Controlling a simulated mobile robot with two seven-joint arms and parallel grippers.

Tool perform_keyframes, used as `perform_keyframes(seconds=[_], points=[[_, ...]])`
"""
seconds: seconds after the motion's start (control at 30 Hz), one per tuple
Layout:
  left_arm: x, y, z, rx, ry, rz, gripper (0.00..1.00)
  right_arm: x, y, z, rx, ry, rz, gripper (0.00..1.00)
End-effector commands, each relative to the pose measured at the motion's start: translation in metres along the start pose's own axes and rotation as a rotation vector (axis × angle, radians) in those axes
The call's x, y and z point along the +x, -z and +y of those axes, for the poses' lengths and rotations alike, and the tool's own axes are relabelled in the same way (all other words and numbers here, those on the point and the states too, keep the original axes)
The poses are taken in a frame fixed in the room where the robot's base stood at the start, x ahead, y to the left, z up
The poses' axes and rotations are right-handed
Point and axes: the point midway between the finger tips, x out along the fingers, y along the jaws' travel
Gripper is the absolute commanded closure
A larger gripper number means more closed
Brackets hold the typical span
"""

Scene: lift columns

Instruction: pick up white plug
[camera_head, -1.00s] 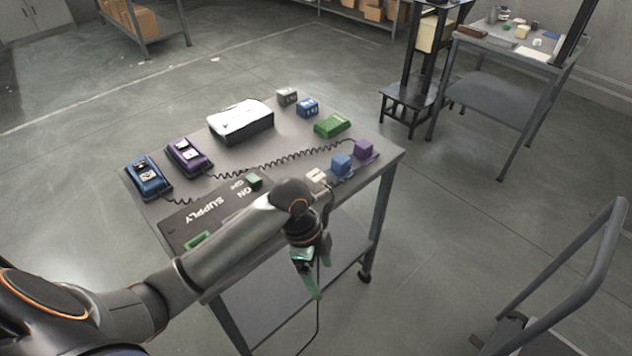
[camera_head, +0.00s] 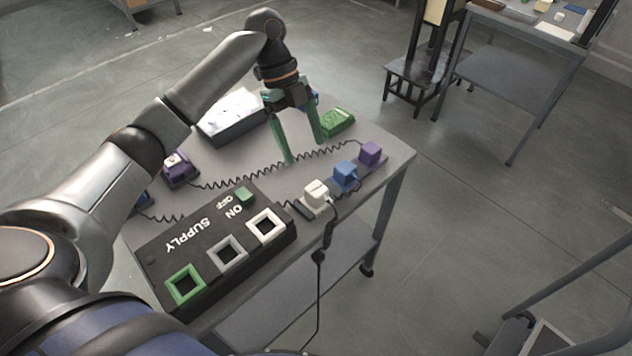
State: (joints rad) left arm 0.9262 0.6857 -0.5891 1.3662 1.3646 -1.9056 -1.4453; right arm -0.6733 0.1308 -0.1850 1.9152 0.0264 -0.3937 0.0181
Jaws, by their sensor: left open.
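The white plug (camera_head: 316,196) stands near the right edge of the table (camera_head: 225,173), just right of the black supply box. A dark cable runs from it down over the table edge. My left gripper (camera_head: 305,154) points down over the middle of the table, behind the plug and apart from it. Its green fingers are spread with nothing between them. My right gripper does not show.
The black supply box (camera_head: 205,242) has green, grey and white framed sockets. A blue plug (camera_head: 345,175) and a purple plug (camera_head: 370,153) stand behind the white plug. A green block (camera_head: 337,122), a white-topped box (camera_head: 232,117) and a purple device (camera_head: 179,168) are farther back.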

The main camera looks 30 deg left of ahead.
Motion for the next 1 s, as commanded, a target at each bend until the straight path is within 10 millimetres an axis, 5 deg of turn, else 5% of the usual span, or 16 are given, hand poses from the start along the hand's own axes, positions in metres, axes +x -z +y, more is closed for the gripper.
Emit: perform_keyframes(seconds=[0.3,1.0], points=[[0.055,0.000,0.001,0.000,-0.004,0.000,0.15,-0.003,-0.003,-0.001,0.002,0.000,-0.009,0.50],[0.121,-0.003,0.003,0.001,-0.001,-0.001,0.15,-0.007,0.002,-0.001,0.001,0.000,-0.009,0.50]])
